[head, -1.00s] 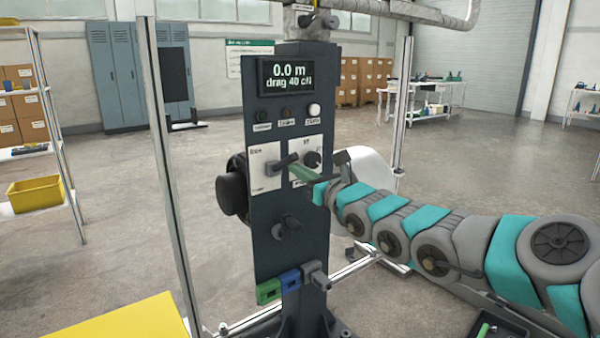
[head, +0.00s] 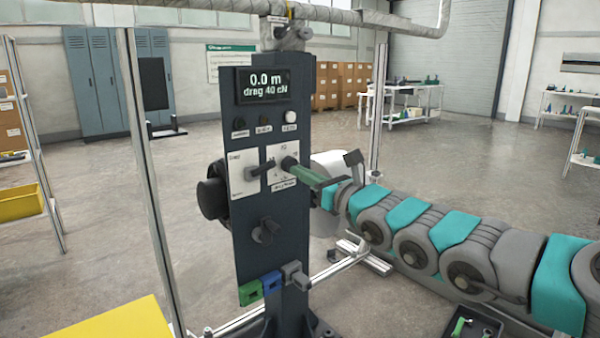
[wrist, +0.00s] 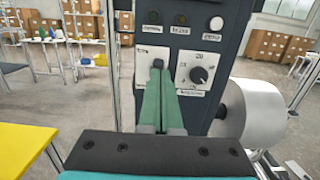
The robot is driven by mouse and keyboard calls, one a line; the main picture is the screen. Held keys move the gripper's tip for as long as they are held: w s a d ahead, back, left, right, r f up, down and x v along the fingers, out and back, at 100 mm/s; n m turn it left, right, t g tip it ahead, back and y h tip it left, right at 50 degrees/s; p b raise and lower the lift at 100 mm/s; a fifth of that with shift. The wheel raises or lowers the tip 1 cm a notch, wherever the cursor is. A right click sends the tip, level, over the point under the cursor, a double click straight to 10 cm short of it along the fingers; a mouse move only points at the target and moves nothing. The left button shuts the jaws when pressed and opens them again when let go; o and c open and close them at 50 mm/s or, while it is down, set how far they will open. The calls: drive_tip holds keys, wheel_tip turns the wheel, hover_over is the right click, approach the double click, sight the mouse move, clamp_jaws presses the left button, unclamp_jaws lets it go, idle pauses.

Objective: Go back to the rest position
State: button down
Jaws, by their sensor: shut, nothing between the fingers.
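My gripper (head: 296,166) has green fingers, closed together and empty. In the head view its tips overlap the right-hand dial on the control panel (head: 272,225). In the wrist view the fingers (wrist: 163,78) point at the panel, with the tips over the left-hand lever switch (wrist: 157,64); the right-hand dial (wrist: 199,75) shows clear of them. I cannot tell whether the tips touch the panel. My arm, grey and teal, reaches in from the right.
The panel's display (head: 263,86) reads 0.0 m. A white roll (wrist: 252,108) sits beside the panel on the right. Metal posts (head: 150,190) frame the panel. A yellow surface (head: 110,325) lies at the lower left. Open floor lies behind.

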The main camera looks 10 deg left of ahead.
drive_tip(key=s+a+r+n+g+y, duration=0.3)
drive_tip(key=s+a+r+n, duration=0.1)
drive_tip(key=s+n, duration=0.6)
drive_tip(key=s+a+f+n+g+h, duration=0.25)
drive_tip(key=s+f+n+g, duration=0.55)
drive_tip(key=s+n, duration=0.4)
drive_tip(key=s+d+f+n+g+h, duration=0.1)
drive_tip(key=s+d+f+n+h, duration=0.15)
drive_tip(key=s+d+f, duration=0.5)
drive_tip(key=s+d+f+n+g+h, duration=0.15)
drive_tip(key=s+f+h, duration=0.25)
drive_tip(key=f, duration=0.6)
drive_tip(key=s+d+f+h, duration=0.2)
drive_tip(key=d, duration=0.4)
drive_tip(key=s+d+f+g+h, duration=0.1)
drive_tip(key=s+d+f+h, duration=0.1)
drive_tip(key=d, duration=0.5)
drive_tip(key=s+d+f+n+h, duration=0.1)
drive_tip(key=s+d+f+h, duration=0.2)
drive_tip(key=d, duration=0.3)
drive_tip(key=shift+s+d, duration=0.2)
drive_tip(key=shift+s, duration=0.55)
